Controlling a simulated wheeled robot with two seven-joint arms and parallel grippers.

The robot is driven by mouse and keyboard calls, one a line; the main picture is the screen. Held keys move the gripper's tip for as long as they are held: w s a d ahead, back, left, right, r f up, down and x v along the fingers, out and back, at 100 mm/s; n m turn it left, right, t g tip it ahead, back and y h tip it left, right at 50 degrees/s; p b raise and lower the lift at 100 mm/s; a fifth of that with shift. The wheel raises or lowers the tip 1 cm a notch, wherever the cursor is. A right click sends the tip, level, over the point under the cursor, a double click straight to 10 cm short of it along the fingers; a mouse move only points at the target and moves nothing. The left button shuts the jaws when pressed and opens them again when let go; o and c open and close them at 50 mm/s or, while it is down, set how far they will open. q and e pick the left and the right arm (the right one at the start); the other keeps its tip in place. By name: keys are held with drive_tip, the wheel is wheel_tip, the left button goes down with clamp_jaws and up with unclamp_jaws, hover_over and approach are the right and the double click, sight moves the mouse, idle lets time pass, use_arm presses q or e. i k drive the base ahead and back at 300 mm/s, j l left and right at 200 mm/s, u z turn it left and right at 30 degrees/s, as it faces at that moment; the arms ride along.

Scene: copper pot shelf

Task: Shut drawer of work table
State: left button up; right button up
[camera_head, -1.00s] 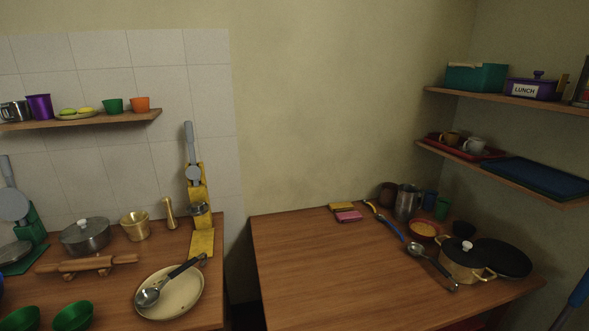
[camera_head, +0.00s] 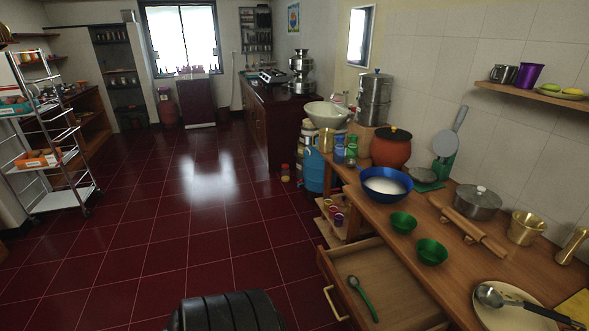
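The work table (camera_head: 456,262) runs along the right side of the head view. Its wooden drawer (camera_head: 396,292) is pulled out at the table's front, over the red floor. A green spoon (camera_head: 363,298) lies inside the drawer. The drawer's brass handle (camera_head: 331,303) is on its front face, to the left. A dark ribbed part of my own body shows at the bottom edge, left of the drawer. Neither gripper is in view.
On the table stand green bowls (camera_head: 432,251), a blue bowl (camera_head: 387,185), a rolling pin (camera_head: 467,227) and an orange pot (camera_head: 391,148). A wheeled rack (camera_head: 50,150) stands at the left. The red tiled floor (camera_head: 190,215) between is clear.

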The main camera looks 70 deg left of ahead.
sight(380, 287)
drive_tip(key=u, duration=1.6)
